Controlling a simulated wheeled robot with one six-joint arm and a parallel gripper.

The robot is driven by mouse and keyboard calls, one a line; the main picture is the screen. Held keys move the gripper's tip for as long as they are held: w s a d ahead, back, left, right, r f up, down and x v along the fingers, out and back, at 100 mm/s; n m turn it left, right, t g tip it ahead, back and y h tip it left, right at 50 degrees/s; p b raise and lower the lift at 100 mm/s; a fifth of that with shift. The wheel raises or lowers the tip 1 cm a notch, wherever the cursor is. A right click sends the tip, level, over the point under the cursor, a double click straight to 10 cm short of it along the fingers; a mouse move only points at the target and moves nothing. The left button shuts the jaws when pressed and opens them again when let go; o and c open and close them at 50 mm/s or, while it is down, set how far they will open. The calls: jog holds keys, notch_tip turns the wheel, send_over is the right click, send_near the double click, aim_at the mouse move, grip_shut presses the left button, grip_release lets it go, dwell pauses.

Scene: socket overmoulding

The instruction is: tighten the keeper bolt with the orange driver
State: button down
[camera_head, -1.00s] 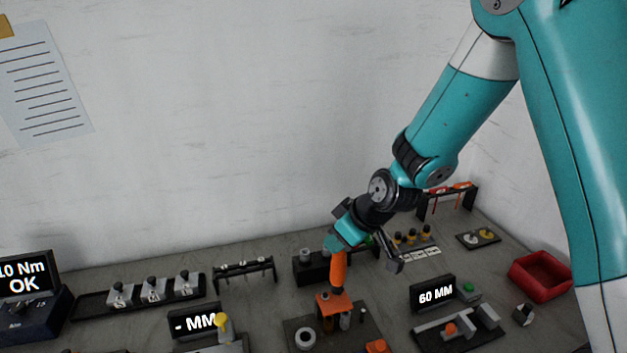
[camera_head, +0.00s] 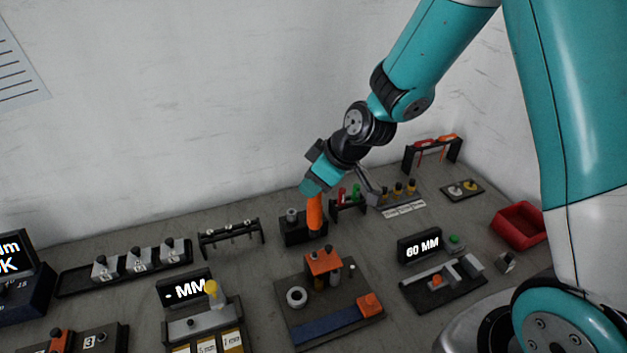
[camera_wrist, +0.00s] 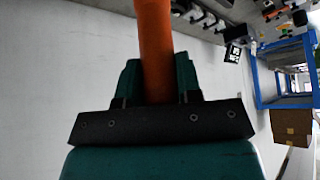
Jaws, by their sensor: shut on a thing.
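My gripper (camera_head: 316,188) is shut on the orange driver (camera_head: 314,214), which hangs nearly upright below it. In the wrist view the driver's orange handle (camera_wrist: 155,50) runs between the two jaws (camera_wrist: 158,88). In the head view the driver's lower end shows against the black block behind the fixture, above and slightly left of the orange keeper (camera_head: 323,262). A gap shows between driver and keeper. The keeper stands on a dark base plate (camera_head: 345,290). The keeper bolt is too small to make out.
Right of the fixture stand a 60 MM display (camera_head: 420,246) and a red bin (camera_head: 519,225). Behind are the black block (camera_head: 294,236) and a small tool rack (camera_head: 347,207). A torque display (camera_head: 15,260) is cut off at the left edge.

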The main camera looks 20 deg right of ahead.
aim_at(321, 207)
jog(key=shift+f+b, duration=2.8)
jog(key=shift+f, duration=0.45)
jog(key=shift+b, duration=0.35)
jog(key=shift+s+f+b, duration=0.1)
jog(key=shift+f+b, duration=1.1)
jog(key=shift+f, duration=0.1)
dwell(1.5)
jog(key=shift+r+p, duration=1.8)
jog(key=shift+r, duration=0.85)
